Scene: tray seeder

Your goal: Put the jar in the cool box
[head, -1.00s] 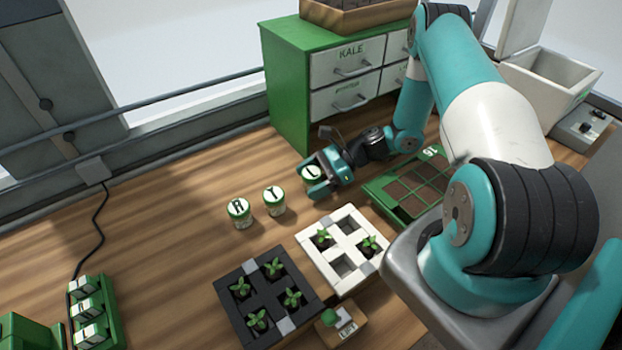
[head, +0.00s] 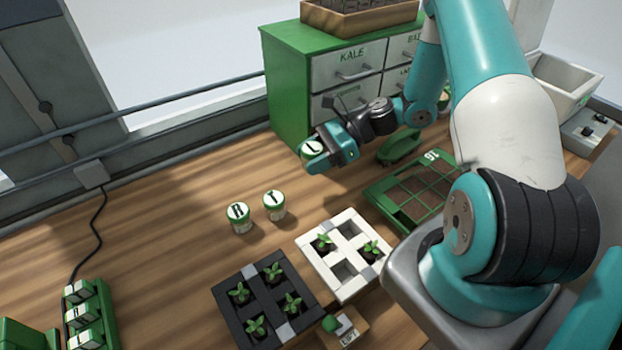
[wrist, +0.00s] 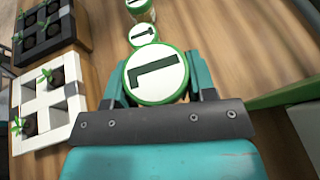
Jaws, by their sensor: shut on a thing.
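My gripper (head: 317,155) is shut on a jar (head: 312,147) with a green-rimmed white lid marked with a dark L-like sign. It holds the jar above the table, in front of the green drawer cabinet. In the wrist view the jar lid (wrist: 156,76) sits between the two teal fingers. The white cool box (head: 568,82) stands open at the far right back, well away from the gripper. My arm hides part of its left side, and its floor is not clearly seen.
Two similar jars, a left one (head: 238,217) and a right one (head: 274,205), stand on the table. A black planter (head: 262,325), a white planter (head: 330,275) and a green seed tray (head: 385,205) lie nearer. The green cabinet (head: 285,90) stands behind. The left tabletop is mostly clear.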

